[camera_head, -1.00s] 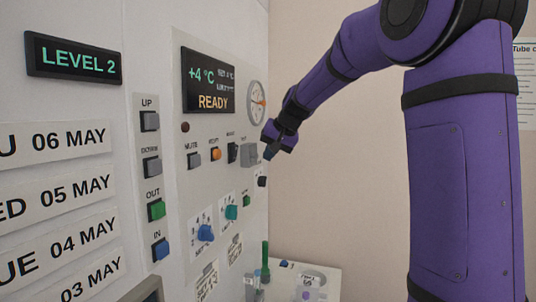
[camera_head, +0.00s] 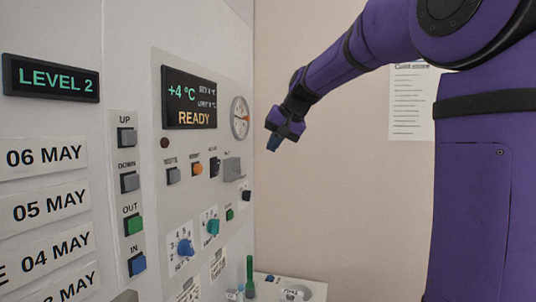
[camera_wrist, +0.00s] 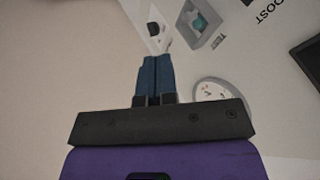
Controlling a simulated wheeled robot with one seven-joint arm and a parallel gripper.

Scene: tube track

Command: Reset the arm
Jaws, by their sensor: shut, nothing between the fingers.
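My purple arm reaches in from the upper right of the head view. My gripper (camera_head: 273,143) is out in the air to the right of the control panel (camera_head: 170,136), apart from it. In the wrist view the gripper's blue fingers (camera_wrist: 156,75) are closed together with nothing between them. Beyond them lie the panel's edge, a grey recessed box with a teal part (camera_wrist: 203,25) and a round white dial (camera_wrist: 210,90).
The panel carries a display reading READY (camera_head: 190,104), a dial gauge (camera_head: 240,118), several buttons and a blue knob (camera_head: 185,247). A level sign (camera_head: 50,79) hangs at left. A small white table with a green object (camera_head: 250,275) stands low. The beige wall side is free.

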